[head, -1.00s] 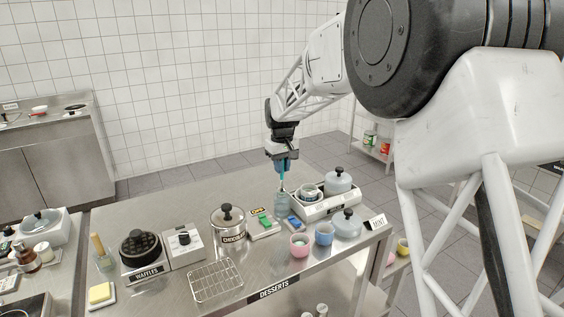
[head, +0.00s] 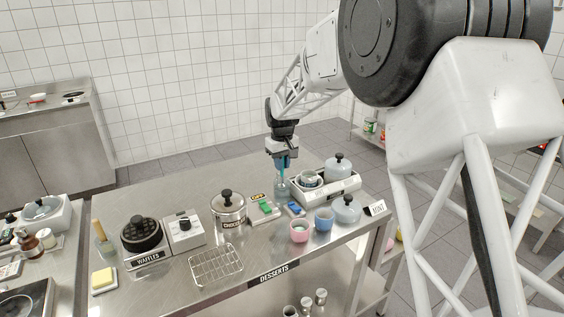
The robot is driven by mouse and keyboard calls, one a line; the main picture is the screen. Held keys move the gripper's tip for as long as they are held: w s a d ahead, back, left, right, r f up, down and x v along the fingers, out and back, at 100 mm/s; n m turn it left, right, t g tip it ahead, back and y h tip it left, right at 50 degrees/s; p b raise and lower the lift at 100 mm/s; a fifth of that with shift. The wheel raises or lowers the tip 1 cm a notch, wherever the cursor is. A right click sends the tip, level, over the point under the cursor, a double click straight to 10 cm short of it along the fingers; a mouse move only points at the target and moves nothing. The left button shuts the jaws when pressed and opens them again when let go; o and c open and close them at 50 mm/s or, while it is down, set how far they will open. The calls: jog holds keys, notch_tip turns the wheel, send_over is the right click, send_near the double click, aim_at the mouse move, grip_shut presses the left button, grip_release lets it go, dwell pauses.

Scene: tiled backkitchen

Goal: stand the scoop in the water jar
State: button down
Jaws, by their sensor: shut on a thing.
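My gripper (head: 283,164) is at the far side of the steel table, pointing down and shut on the scoop (head: 282,173). Only a short teal length of the scoop shows below the fingers. The water jar (head: 282,188), a clear bluish vessel, stands on the table directly below my gripper. The scoop is roughly upright, with its lower end at or inside the jar's mouth. At this size I cannot tell how deep it reaches or whether it touches the jar.
Right of the jar is a white unit (head: 310,198) with pots and a grey lidded pot (head: 338,166). Green (head: 265,207) and blue (head: 295,209) items lie in front, with pink (head: 299,231) and blue (head: 324,219) cups nearer. A chocolate pot (head: 228,207) stands left.

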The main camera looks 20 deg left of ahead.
jog(key=c, duration=1)
grip_release()
jog(key=shift+r, duration=0.1)
jog(key=shift+r, duration=3.8)
